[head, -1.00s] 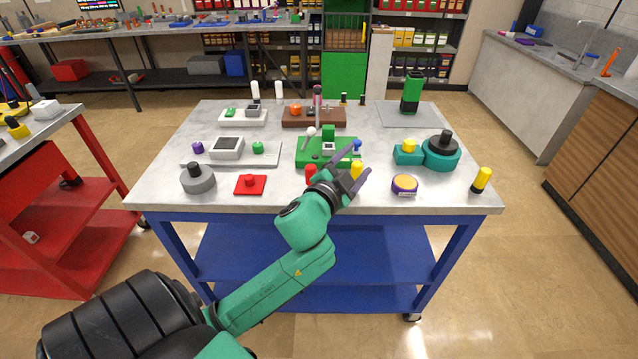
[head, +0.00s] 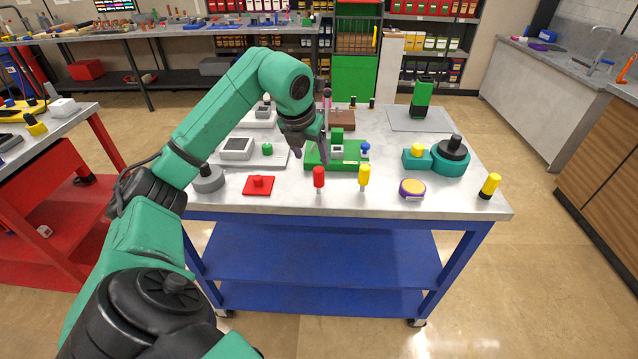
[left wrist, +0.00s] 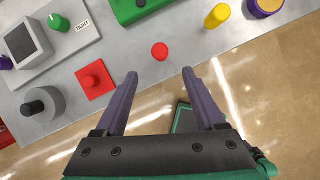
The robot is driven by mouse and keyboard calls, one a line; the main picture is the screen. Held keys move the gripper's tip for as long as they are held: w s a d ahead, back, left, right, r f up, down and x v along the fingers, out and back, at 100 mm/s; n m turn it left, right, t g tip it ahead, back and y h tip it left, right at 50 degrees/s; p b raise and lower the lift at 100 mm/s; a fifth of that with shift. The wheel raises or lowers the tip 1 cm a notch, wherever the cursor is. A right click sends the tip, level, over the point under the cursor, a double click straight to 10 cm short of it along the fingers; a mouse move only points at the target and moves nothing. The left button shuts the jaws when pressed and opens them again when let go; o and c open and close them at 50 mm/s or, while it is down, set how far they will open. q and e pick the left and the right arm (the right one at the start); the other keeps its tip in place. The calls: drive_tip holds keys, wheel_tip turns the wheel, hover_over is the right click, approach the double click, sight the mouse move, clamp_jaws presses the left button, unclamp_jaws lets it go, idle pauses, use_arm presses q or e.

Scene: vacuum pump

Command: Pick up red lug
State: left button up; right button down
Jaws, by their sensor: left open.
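The red lug (head: 319,178) stands upright near the front edge of the grey table, a red head on a thin pale stem. In the left wrist view its round red top (left wrist: 160,51) shows from above, just beyond the fingertips and about midway between them. My left gripper (head: 311,154) points down above the table, open and empty, with a clear gap between its purple fingers (left wrist: 160,75). It does not touch the lug. My right gripper is not in view.
A yellow lug (head: 364,177) stands to the right of the red one, and a flat red block with a knob (head: 258,185) lies to the left. A green fixture (head: 320,158) is behind. A purple-and-yellow disc (head: 412,189) is farther right.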

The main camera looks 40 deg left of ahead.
sight(318, 170)
use_arm(q)
drive_tip(key=p+x, duration=0.3)
drive_tip(key=x, duration=0.7)
drive_tip(key=shift+w+f, duration=0.15)
drive_tip(key=shift+w, duration=0.15)
drive_tip(key=shift+f, duration=0.2)
drive_tip(key=shift+r, duration=0.1)
clamp_jaws()
